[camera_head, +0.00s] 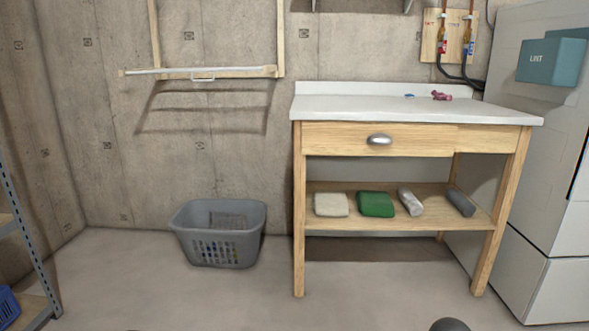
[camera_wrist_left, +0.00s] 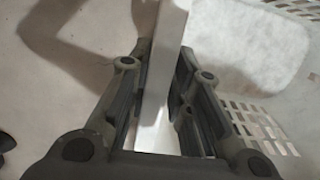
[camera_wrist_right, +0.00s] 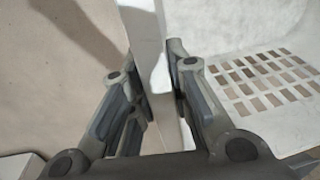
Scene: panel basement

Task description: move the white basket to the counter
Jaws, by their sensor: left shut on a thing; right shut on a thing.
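The white basket shows only in the wrist views. In the left wrist view my left gripper (camera_wrist_left: 160,90) is shut on the rim of the white basket (camera_wrist_left: 162,60); its slotted wall and pale inside lie to the right. In the right wrist view my right gripper (camera_wrist_right: 150,85) is shut on another stretch of the white basket's rim (camera_wrist_right: 148,45), with slotted wall to the right. The counter (camera_head: 400,106) is a white top on a wooden table, ahead and right of centre in the head view. Neither gripper nor the white basket shows in the head view.
A grey basket (camera_head: 218,235) stands on the floor left of the table. Small pink (camera_head: 441,96) and blue (camera_head: 409,95) items lie at the counter's back. Folded cloths (camera_head: 376,204) lie on its lower shelf. A white appliance (camera_head: 545,170) stands at right. Floor in front is mostly clear.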

